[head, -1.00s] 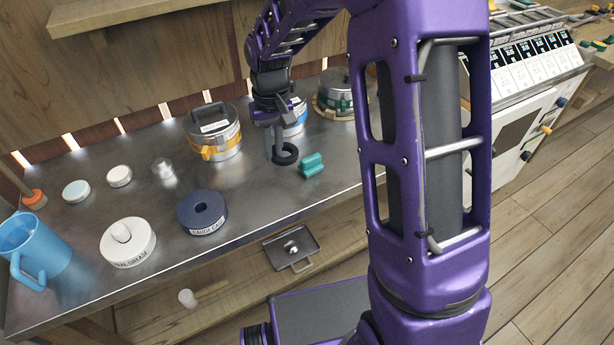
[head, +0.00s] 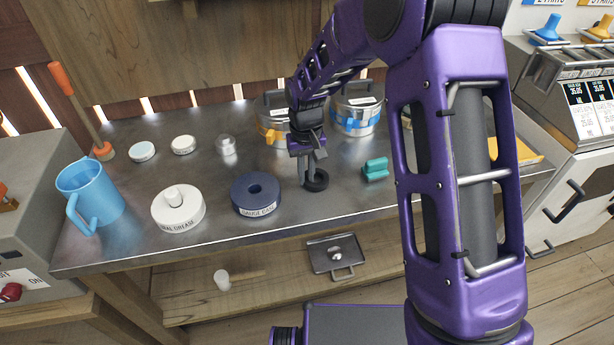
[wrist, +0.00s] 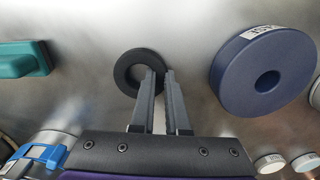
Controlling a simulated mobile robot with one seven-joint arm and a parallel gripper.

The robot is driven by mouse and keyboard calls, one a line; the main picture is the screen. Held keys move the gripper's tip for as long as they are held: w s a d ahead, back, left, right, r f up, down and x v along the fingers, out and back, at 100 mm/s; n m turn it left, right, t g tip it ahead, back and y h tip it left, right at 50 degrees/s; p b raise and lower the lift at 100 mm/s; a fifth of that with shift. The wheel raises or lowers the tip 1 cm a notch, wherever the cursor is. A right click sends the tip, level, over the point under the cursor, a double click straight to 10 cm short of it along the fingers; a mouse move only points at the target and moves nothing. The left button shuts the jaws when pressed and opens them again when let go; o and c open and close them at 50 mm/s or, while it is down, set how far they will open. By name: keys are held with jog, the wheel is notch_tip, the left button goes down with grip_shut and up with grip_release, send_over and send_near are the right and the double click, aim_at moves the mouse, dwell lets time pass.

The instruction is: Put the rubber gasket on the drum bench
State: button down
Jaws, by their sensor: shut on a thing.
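The rubber gasket, a black ring (head: 316,181), is at my gripper's fingertips above or on the metal bench top (head: 225,180). In the wrist view the gasket (wrist: 138,66) shows at the tips, with its near right rim between the two fingers. My gripper (head: 309,181) is shut on that rim; it also shows in the wrist view (wrist: 158,75). I cannot tell whether the gasket touches the surface. No label in view tells which bench is the drum bench.
A blue gauge disc (head: 256,194) lies left of the gasket and a teal block (head: 375,169) right of it. Behind stand lidded bins with yellow (head: 272,131) and blue (head: 356,122) clasps.

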aim_at(307, 179)
jog(key=shift+f, duration=0.15)
jog(key=shift+f, duration=0.15)
jog(key=c, duration=0.9)
grip_release()
notch_tip(307, 179, up, 12)
jog(key=shift+r+p, duration=0.2)
jog(key=shift+p, duration=0.8)
jog(key=shift+w, duration=0.1)
